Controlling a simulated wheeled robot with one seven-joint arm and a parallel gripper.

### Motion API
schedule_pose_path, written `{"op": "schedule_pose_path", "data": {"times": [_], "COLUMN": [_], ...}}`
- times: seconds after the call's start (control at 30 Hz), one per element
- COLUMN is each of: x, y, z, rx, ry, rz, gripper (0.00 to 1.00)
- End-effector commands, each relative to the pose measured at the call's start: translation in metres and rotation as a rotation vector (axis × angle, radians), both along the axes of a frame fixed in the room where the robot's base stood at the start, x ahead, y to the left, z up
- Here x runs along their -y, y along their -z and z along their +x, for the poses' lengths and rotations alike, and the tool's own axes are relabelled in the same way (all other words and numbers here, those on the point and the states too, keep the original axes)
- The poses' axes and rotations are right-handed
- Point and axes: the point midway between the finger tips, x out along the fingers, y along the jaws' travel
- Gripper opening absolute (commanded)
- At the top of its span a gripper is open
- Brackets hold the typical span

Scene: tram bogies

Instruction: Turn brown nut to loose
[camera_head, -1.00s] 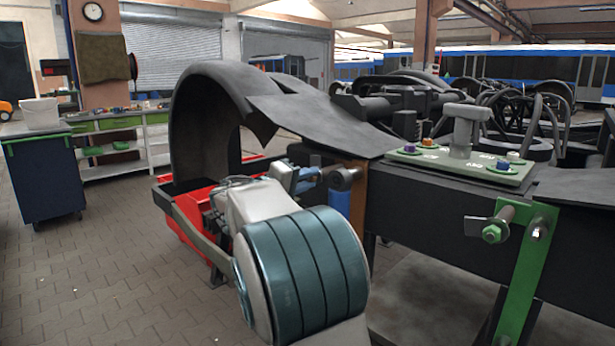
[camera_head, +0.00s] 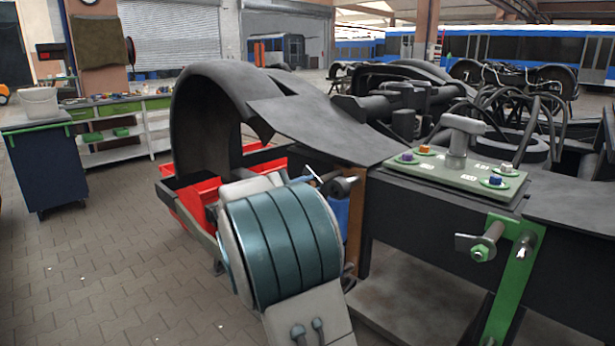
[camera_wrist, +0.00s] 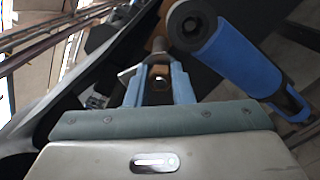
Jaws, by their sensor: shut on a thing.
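In the wrist view, the two blue fingers of my gripper (camera_wrist: 159,82) reach forward and are shut on the brown nut (camera_wrist: 160,72). The nut shows as a small dark brown piece between the fingertips, partly hidden by them. A brownish bolt end (camera_wrist: 158,45) stands just beyond it. In the head view my arm's large teal-banded link covers most of the gripper and the nut. The brown bracket (camera_head: 356,225) on the bogie frame shows just right of my arm.
A blue-sleeved cylinder (camera_wrist: 238,58) lies close to the right of my fingers. The green bracket (camera_head: 512,285) with its green nut (camera_head: 480,252) is farther right. A red bin (camera_head: 195,205) stands behind my arm. A plate with coloured nuts (camera_head: 455,170) lies on the frame.

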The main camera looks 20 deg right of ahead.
Motion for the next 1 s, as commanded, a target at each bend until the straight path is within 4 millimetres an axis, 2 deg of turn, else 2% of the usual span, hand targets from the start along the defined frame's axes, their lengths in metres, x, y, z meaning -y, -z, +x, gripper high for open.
{"op": "schedule_pose_path", "data": {"times": [0.03,0.6,1.0], "x": [-0.0008,-0.0009,-0.0015], "y": [-0.0047,-0.0054,-0.0027], "z": [0.0004,0.0014,0.0022], "rx": [-0.045,-0.514,-0.677], "ry": [-0.002,-0.001,-0.002], "rz": [-0.015,-0.186,-0.246], "gripper": [0.0,0.0,0.0]}}
